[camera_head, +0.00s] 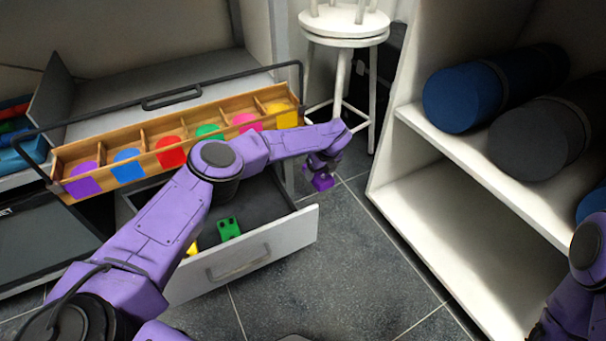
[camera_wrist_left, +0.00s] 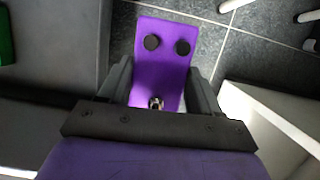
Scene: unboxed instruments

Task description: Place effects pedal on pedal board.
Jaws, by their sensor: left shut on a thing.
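My left gripper (camera_head: 318,170) is shut on a purple effects pedal (camera_head: 322,182), held in the air to the right of the open drawer. In the left wrist view the purple pedal (camera_wrist_left: 162,62) sits between the two fingers (camera_wrist_left: 160,88), with two dark knobs and a small metal switch showing. The pedal board (camera_head: 150,149) is a long wooden tray with dividers, behind my left arm. Its sections show purple, blue, red, green, pink and yellow patches. My right gripper is out of view; only part of its arm shows at the lower right.
An open drawer (camera_head: 305,229) holds a green pedal (camera_head: 228,228) and a yellow one (camera_head: 192,248). A black rail (camera_head: 172,97) runs around the board. A white stool (camera_head: 345,24) stands behind. A white shelf (camera_head: 440,148) with rolled mats is at right. Floor between is clear.

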